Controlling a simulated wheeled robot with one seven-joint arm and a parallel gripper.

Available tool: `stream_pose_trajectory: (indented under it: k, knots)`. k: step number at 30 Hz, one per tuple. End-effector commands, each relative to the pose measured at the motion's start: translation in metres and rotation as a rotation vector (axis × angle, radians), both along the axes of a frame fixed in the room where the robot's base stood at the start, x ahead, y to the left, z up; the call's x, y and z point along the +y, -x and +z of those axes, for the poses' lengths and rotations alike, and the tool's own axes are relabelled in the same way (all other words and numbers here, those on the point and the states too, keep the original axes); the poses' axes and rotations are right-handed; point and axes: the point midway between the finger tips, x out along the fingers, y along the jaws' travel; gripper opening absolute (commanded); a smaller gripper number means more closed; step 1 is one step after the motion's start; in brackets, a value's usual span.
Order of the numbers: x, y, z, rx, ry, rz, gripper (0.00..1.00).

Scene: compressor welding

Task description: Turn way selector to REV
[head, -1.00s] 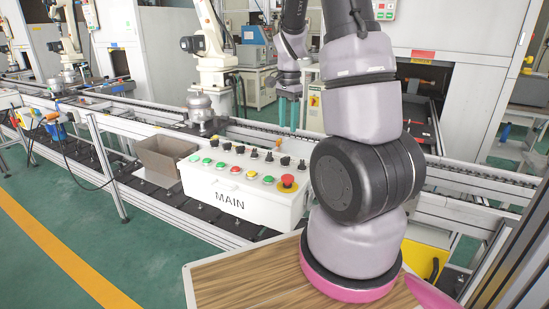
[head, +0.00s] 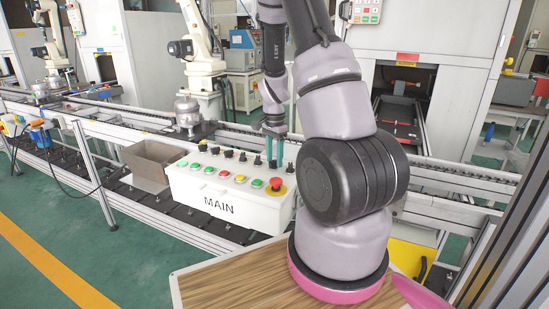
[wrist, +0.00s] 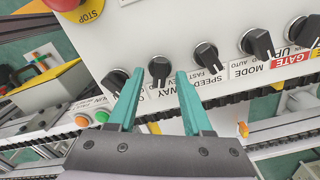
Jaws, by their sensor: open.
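The way selector (wrist: 159,67) is a small black rotary knob on the white panel in the wrist view. Lettering that seems to read WAY is printed close below it, partly behind a finger. The knob's grip points roughly down in that view; its exact setting cannot be read. My gripper (wrist: 160,74) is open, with one teal fingertip on each side of this knob. I cannot tell whether the fingers touch it. In the head view my gripper (head: 271,148) reaches down to the back row of knobs on the MAIN control box (head: 222,203).
Neighbouring black knobs stand close by on both sides, including the speed knob (wrist: 206,54) and the mode knob (wrist: 257,43). The red STOP button (head: 276,183) and coloured buttons are on the same panel. A brown open bin (head: 151,166) stands left of the box.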

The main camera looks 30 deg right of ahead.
Motion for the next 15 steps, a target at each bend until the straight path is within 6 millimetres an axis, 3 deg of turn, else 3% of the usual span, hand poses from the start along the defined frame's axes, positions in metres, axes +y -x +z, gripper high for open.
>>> stream_pose_trajectory:
  k: [5,9,15]
  knots:
    - [0.0000,0.0000,0.0001,0.000,0.000,0.000,0.50]
    - [0.0000,0.0000,0.0003,0.000,0.000,0.000,0.00]
    - [-0.0001,-0.0001,0.0004,-0.001,0.000,0.002,0.00]
